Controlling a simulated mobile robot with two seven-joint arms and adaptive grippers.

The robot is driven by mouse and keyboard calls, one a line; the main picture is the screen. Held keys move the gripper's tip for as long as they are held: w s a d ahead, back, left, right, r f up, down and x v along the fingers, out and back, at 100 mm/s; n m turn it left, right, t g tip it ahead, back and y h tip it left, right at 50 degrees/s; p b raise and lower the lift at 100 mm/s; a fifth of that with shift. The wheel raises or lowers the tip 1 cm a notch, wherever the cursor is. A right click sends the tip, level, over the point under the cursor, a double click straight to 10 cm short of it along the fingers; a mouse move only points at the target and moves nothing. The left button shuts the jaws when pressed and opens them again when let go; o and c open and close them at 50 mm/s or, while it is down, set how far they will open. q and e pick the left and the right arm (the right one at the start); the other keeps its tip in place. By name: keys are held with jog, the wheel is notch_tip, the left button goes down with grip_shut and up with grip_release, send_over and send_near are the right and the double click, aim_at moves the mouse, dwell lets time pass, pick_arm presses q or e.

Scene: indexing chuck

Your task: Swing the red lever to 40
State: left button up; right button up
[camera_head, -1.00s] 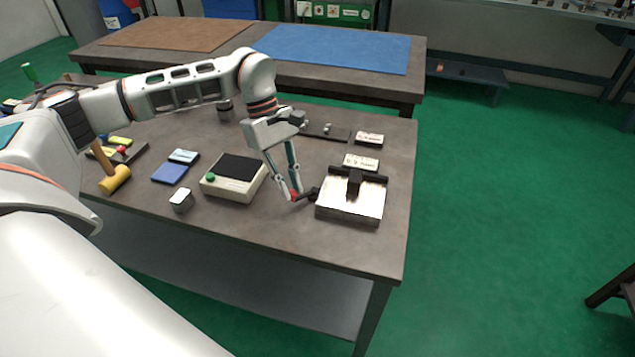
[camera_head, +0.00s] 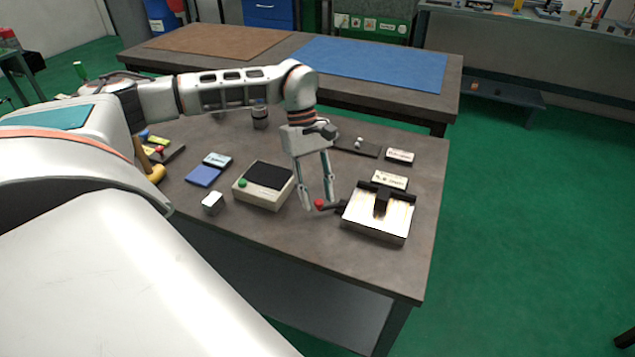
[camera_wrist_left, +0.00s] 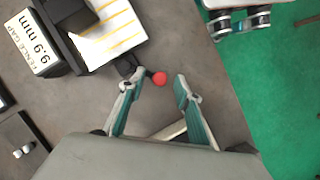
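The red lever shows as a red ball knob (camera_head: 320,204) on a short dark arm at the left side of a silver and black device (camera_head: 375,222). The wrist view shows the knob (camera_wrist_left: 159,78) from above, beside the device's yellow-lined plate (camera_wrist_left: 112,38). My left gripper (camera_head: 318,204) points down at the knob. Its fingers (camera_wrist_left: 155,88) are apart, with the knob between or just past the tips. I see no clear contact. No readable 40 shows. My right gripper is not in view.
A beige box (camera_head: 262,198) with a black top and green button stands left of the gripper. A small white-topped block (camera_head: 212,203) and a blue pad (camera_head: 202,177) lie farther left. Label blocks (camera_head: 390,180) sit behind the device. The table front is clear.

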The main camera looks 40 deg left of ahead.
pick_arm(q)
jog(key=v, duration=1.2)
jog(key=shift+s, duration=0.15)
dwell(0.5)
